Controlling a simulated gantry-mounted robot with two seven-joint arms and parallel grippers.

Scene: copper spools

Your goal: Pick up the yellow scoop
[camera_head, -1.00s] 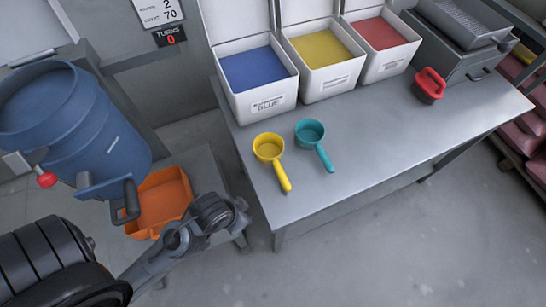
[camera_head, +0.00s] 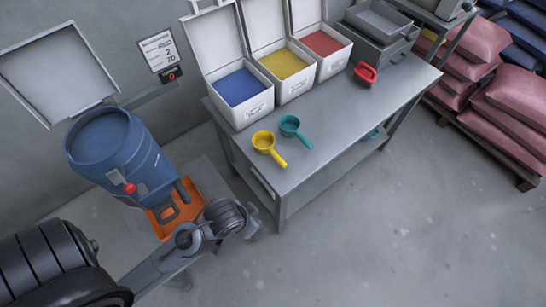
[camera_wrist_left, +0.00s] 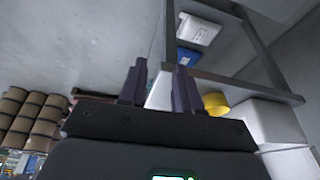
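The yellow scoop (camera_head: 264,142) lies on the grey metal table (camera_head: 345,125) near its front left corner, its handle pointing toward the front edge. A teal scoop (camera_head: 290,126) lies just right of it. My left gripper (camera_head: 256,228) is in front of and below the table's left corner, apart from the yellow scoop. In the left wrist view its two dark fingers (camera_wrist_left: 159,85) stand apart with nothing between them. A yellow rounded thing (camera_wrist_left: 216,103) shows right of the fingers there; I cannot tell if it is the scoop. My right gripper is not in view.
White bins with blue (camera_head: 238,88), yellow (camera_head: 283,64) and red (camera_head: 322,43) contents line the table's back. A red-handled tool (camera_head: 364,75) lies to the right. A blue drum (camera_head: 118,150) and orange tray (camera_head: 172,208) stand left. Pink sacks (camera_head: 512,110) are stacked right.

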